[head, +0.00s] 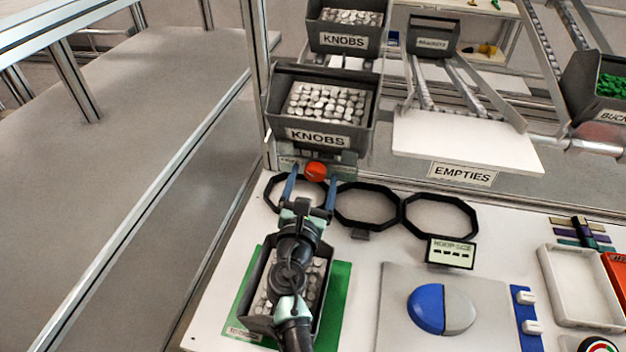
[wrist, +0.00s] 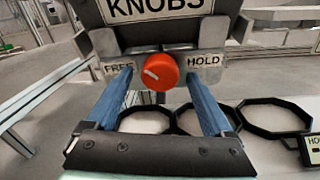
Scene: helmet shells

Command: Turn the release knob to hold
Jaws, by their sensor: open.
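The release knob (wrist: 158,71) is red and round with a white pointer mark. In the wrist view it sits on a grey plate between a FREE label (wrist: 118,68) on the left and a HOLD label (wrist: 204,61) on the right. Its mark points toward the upper left, on the FREE side. In the head view the knob (head: 316,171) shows below the lower KNOBS bin (head: 318,137). My gripper (head: 311,180) is open, with one blue finger on each side of the knob. In the wrist view my gripper (wrist: 160,85) appears empty, with gaps between fingers and knob.
Black octagonal hoops (head: 367,206) lie on the white bench right of my gripper. A bin of knobs (head: 327,290) on a green mat (head: 335,300) is below my arm. A blue and grey disc (head: 441,309) lies on a grey board to the right.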

